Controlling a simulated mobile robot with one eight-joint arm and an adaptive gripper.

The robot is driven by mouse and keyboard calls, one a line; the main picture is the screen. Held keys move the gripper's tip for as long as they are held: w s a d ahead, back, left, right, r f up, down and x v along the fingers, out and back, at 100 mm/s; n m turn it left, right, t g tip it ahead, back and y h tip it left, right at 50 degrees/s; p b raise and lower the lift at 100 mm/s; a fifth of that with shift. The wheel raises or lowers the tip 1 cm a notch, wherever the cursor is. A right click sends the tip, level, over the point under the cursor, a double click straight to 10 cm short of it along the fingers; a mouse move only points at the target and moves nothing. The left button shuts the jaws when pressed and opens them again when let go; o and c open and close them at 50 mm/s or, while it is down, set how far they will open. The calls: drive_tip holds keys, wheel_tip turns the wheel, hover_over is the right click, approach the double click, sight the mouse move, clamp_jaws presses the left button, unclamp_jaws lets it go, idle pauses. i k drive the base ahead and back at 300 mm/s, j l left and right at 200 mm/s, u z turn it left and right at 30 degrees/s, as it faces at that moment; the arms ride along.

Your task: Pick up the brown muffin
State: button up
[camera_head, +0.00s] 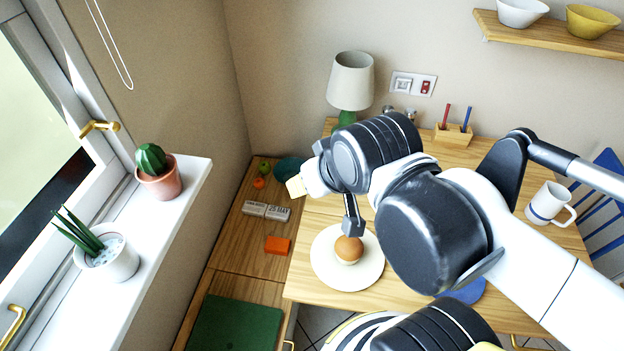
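The brown muffin (348,250) has a rounded brown top and a paler base. It sits on a round white plate (325,272) on the wooden table. My gripper (351,228) points down just above and behind the muffin in the picture, and its dark fingertips overlap the muffin's top edge. I cannot tell whether they touch it or whether the fingers are apart.
A lamp (351,80), a pen holder (452,134) and a white mug (548,204) stand on the table. Date blocks (266,211) and an orange block (277,245) lie to the left. A windowsill (150,235) with potted plants is farther left.

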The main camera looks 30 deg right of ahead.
sight(348, 251)
drive_tip(key=k+l+u, duration=0.1)
drive_tip(key=k+u, duration=0.25)
drive_tip(key=k+l+u, duration=0.1)
drive_tip(key=u, duration=0.25)
drive_tip(key=k+u, duration=0.3)
